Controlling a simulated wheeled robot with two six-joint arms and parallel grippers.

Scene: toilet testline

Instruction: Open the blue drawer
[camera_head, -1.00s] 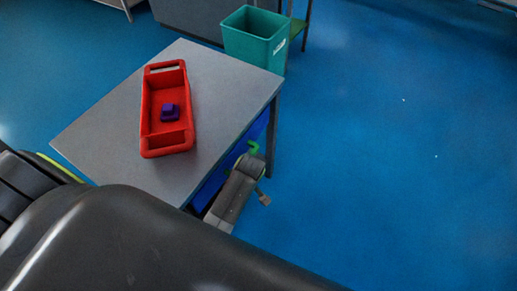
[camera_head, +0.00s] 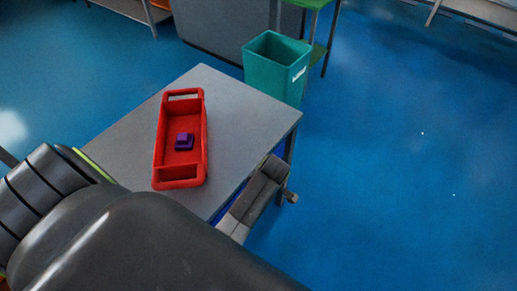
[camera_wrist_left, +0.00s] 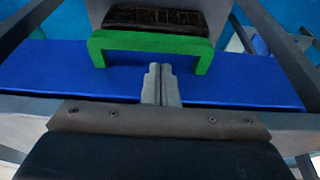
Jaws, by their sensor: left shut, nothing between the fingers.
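The blue drawer (camera_wrist_left: 60,72) runs across the left wrist view. Its green U-shaped handle (camera_wrist_left: 150,41) is above the middle, with its two legs pointing down in the picture. My left gripper (camera_wrist_left: 160,70) is shut and empty; its fingertips are between the handle's legs, below the crossbar. I cannot tell whether they touch the handle or the drawer. In the head view only slivers of the blue drawer (camera_head: 229,207) show under the table's right edge. My left wrist hides the handle and my fingers there. My right gripper is not in view.
A grey table (camera_head: 235,110) stands above the drawer. On it lies a red tray (camera_head: 180,173) holding a purple block (camera_head: 184,141). A teal bin (camera_head: 275,68) stands behind the table. The blue floor to the right is clear.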

